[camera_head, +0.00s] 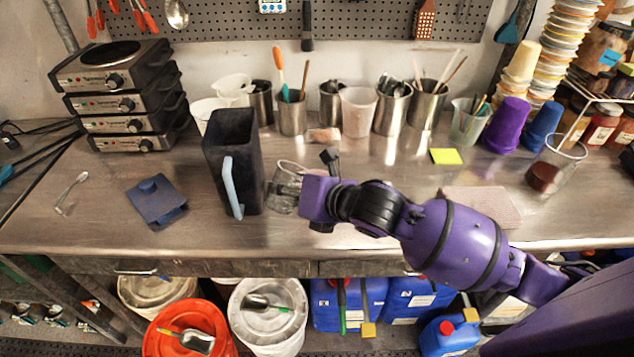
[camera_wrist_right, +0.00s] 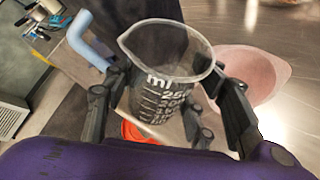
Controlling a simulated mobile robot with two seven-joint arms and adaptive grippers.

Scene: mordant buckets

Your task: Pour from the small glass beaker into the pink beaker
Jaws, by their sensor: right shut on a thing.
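My right gripper (camera_wrist_right: 160,105) is shut on the small glass beaker (camera_wrist_right: 165,75), a clear cup with a spout and white "ml" markings. The beaker's rim faces up in the right wrist view; I cannot make out any contents. In the head view the glass beaker (camera_head: 285,192) is at the counter's front, just right of the dark pitcher, partly hidden by my gripper. A translucent pink beaker (camera_wrist_right: 262,72) stands right of the glass beaker in the wrist view, apart from my fingers. A pale pinkish beaker (camera_head: 358,112) stands at the back in the head view; I cannot tell whether it is the same one.
A tall dark pitcher (camera_head: 230,150) with a light blue handle stands close left of my gripper. Metal cups with utensils line the back. A pink pad (camera_head: 482,205) lies at right.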

